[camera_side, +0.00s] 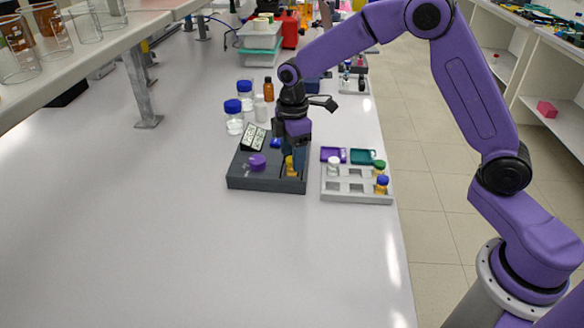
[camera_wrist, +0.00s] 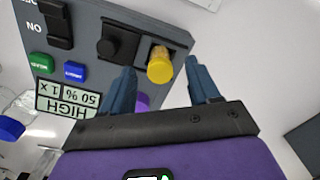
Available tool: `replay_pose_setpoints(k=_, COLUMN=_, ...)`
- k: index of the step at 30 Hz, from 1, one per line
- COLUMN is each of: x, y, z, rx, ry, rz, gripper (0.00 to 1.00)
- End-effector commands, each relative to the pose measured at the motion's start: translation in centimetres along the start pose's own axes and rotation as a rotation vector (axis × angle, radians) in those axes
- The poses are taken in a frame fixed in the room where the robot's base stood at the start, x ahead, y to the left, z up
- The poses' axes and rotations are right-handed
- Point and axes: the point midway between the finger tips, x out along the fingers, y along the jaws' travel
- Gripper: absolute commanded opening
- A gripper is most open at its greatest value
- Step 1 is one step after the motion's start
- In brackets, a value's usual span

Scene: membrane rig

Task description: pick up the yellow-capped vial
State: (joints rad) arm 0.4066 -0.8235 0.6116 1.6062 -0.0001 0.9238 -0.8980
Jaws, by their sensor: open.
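The yellow-capped vial (camera_wrist: 160,66) sits in a slot near the edge of the dark grey rig, and its yellow top faces the wrist camera. In the side view its yellow part (camera_side: 289,168) shows low in front of my gripper. My gripper (camera_wrist: 160,63) is open, with one blue-grey finger on each side of the yellow cap in the picture. Gaps show between the cap and both fingers. In the side view my gripper (camera_side: 293,157) points down over the right part of the rig. The vial's body is mostly hidden.
The rig (camera_side: 240,182) carries a purple knob (camera_side: 257,162), a display (camera_side: 253,138), a black knob (camera_wrist: 110,48) and buttons. A light grey tray (camera_side: 350,199) with several capped vials stands close on its right. Bottles (camera_side: 234,117) stand behind. The front bench is clear.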

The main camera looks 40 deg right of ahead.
Motion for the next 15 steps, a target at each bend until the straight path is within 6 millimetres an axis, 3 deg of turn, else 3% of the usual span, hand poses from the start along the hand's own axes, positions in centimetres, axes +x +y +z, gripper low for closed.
replay_pose_setpoints(k=5, x=1.9, y=0.0, z=0.0, rx=-0.001, ry=-0.001, rz=-0.001, gripper=0.61)
replay_pose_setpoints(k=13, x=2.1, y=0.0, z=-0.1, rx=-0.001, ry=0.000, rz=0.001, gripper=0.61)
replay_pose_setpoints(k=14, x=2.1, y=0.0, z=-0.1, rx=-0.001, ry=0.000, rz=0.001, gripper=0.54)
replay_pose_setpoints(k=15, x=2.1, y=0.0, z=-0.1, rx=-0.001, ry=0.000, rz=0.000, gripper=0.41)
